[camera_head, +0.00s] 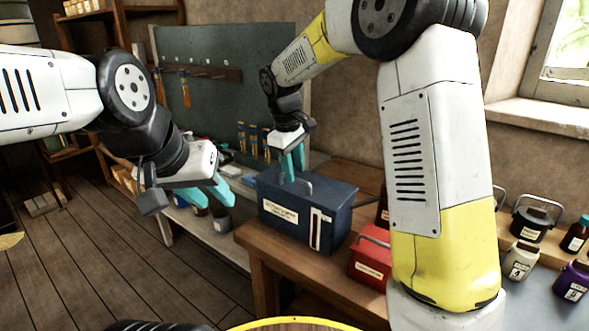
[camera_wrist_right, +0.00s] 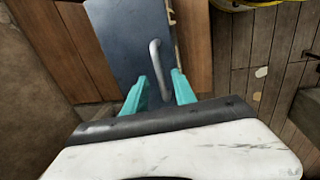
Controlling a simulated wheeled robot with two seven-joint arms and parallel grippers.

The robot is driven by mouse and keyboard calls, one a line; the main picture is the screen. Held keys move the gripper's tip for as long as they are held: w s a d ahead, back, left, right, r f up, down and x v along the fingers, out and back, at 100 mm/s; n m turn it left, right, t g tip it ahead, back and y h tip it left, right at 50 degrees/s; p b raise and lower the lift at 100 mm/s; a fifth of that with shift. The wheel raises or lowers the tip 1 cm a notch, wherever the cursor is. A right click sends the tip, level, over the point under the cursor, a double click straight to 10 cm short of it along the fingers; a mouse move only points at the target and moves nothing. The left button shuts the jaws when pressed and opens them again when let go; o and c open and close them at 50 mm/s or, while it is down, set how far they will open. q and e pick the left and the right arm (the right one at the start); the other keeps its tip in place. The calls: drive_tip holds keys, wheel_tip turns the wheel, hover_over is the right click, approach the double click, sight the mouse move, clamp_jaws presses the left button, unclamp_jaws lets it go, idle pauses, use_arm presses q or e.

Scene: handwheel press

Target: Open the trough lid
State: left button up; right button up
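The trough is a dark blue box (camera_head: 285,228) with a white label on its front, standing on a wooden bench. Its flat lid (camera_head: 335,195) lies shut on top and carries a grey bar handle (camera_head: 309,187). My right gripper (camera_head: 292,172) points down at the lid beside the handle. In the right wrist view my right gripper (camera_wrist_right: 160,88) has its teal fingers apart, with the handle (camera_wrist_right: 156,62) in line between them; contact is not visible. My left gripper (camera_head: 205,194) is open and empty, left of the box and apart from it.
A red box (camera_head: 371,258) stands right of the trough, partly behind my right arm. Jars and bottles (camera_head: 520,258) stand on the right. A shelf bench with small containers (camera_head: 221,222) is behind on the left. Open wooden floor (camera_head: 100,260) lies at the left.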

drive_tip(key=shift+d+f, duration=0.1)
drive_tip(key=shift+f, duration=0.45)
drive_tip(key=shift+c, duration=0.4)
clamp_jaws()
drive_tip(key=shift+r, duration=0.1)
idle(0.5)
